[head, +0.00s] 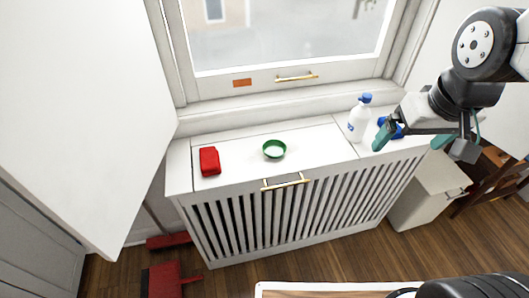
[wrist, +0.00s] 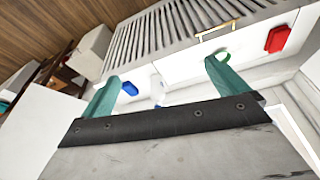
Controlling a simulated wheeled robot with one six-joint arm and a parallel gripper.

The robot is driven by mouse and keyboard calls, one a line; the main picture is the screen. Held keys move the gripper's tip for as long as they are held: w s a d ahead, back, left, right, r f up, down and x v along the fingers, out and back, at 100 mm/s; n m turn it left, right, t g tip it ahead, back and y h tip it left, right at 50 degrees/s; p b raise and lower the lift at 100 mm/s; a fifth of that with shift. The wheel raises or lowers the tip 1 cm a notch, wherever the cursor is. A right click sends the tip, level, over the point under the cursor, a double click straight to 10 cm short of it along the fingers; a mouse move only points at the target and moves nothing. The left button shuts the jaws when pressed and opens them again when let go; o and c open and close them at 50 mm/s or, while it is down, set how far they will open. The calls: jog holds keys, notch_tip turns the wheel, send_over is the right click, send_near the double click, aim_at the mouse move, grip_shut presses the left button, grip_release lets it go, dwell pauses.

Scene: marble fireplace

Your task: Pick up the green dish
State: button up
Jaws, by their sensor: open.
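The green dish (head: 274,149) is a small round bowl on the white cabinet top below the window, in the head view. My gripper (head: 408,138) is at the right of the head view, near the spray bottle and well to the right of the dish. It is open, with teal fingers apart and nothing between them. In the wrist view my gripper (wrist: 160,85) shows both fingers spread. The green dish (wrist: 222,55) is just beyond the right fingertip there, partly hidden by it.
A red object (head: 209,161) lies left of the dish. A white bottle with a blue top (head: 359,118) stands right of it, with a blue object (head: 391,128) beside my gripper. The window sill (head: 270,117) rises behind. A brass handle (head: 285,183) is on the cabinet's front edge.

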jog(key=w+a+f+n+t+y, duration=0.1)
jog(key=w+a+f, duration=0.25)
jog(key=w, duration=0.25)
jog(key=w+a+f+n+t, duration=0.1)
jog(key=w+a+f+t, duration=0.1)
jog(key=w+f, duration=0.3)
jog(key=n+t+y, duration=0.3)
jog(key=t+y, duration=0.2)
send_near(272, 148)
jog(key=x, duration=0.6)
jog(key=c, duration=1.1)
